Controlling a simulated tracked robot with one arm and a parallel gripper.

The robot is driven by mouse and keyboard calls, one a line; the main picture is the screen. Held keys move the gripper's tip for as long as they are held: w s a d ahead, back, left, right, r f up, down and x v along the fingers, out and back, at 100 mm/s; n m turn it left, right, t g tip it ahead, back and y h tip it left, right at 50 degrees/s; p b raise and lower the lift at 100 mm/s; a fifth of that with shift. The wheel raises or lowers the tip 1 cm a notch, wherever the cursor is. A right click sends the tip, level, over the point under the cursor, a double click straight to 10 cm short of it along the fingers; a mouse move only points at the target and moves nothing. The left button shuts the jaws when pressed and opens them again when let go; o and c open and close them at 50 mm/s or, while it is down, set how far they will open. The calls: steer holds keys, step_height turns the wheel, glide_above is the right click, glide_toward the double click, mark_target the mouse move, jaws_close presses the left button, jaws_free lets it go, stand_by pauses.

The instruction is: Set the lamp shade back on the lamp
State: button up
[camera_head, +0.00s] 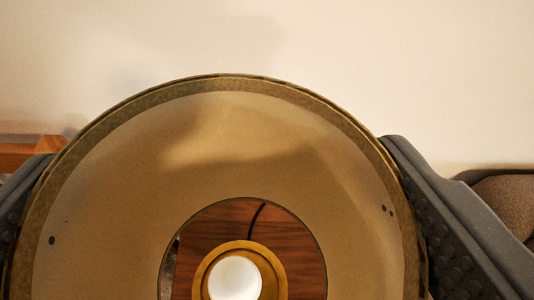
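The lamp shade (220,150) is a large tan cone with a darker rim and fills the middle of the view. My gripper (218,220) has one grey padded finger against the shade's left side and one against its right side, holding it between them. I look into the shade's wide end. Through the round opening at its far end I see the lamp (240,249), with a brass-coloured ring around a white, round bulb. The bulb shows low in the opening, right at the bottom of the picture. The gap between shade and lamp cannot be judged.
A brown wooden surface (215,222) with a thin dark cord shows through the opening. A pale wall (420,70) fills the back. A wooden edge (20,150) shows at left and a brown rounded object (505,205) at right.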

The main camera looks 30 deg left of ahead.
steer(key=shift+s+a+f+b, duration=0.2)
steer(key=shift+a+f+b, duration=0.4)
steer(key=shift+f+b, duration=0.25)
step_height(320, 180, down, 3)
steer(key=b, duration=0.3)
steer(key=shift+r, duration=0.1)
steer(key=shift+s+r, duration=0.1)
steer(key=shift+r, duration=0.05)
steer(key=shift+f+p, duration=0.35)
steer(key=shift+p, duration=0.2)
stand_by(1.0)
steer(key=shift+f+b, duration=2.8)
steer(key=shift+f, duration=2.2)
